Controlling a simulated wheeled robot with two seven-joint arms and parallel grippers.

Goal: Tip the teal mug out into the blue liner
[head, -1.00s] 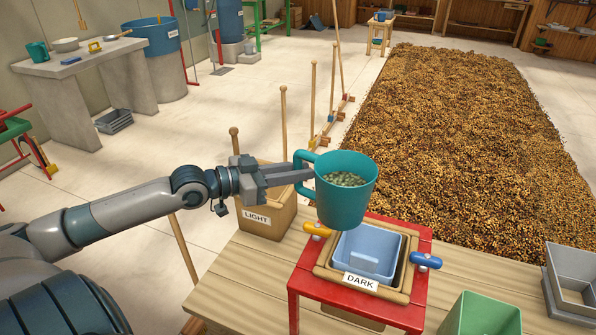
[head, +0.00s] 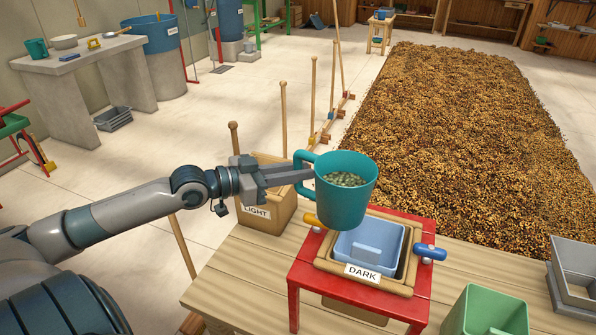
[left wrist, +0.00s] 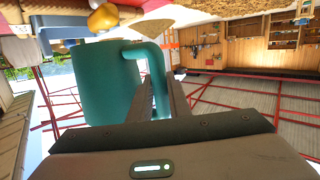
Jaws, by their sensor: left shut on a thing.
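The teal mug (head: 343,200) is upright and holds pale green beans (head: 345,179). My left gripper (head: 305,174) is shut on the mug's handle and holds it in the air, above the back of the blue liner. In the left wrist view the mug (left wrist: 95,80) hangs beyond my gripper (left wrist: 162,95), with its handle between the fingers. The blue liner (head: 388,237) sits in a wooden frame labelled DARK on a red stand (head: 300,270). The mug overlaps the liner's back left part in the head view. My right gripper is not in view.
A wooden box labelled LIGHT (head: 262,212) stands left of the red stand. A green bin (head: 485,312) and a grey tray (head: 580,275) are at the right. Orange and blue handles (head: 430,252) flank the liner. A large bed of beans (head: 460,120) lies behind.

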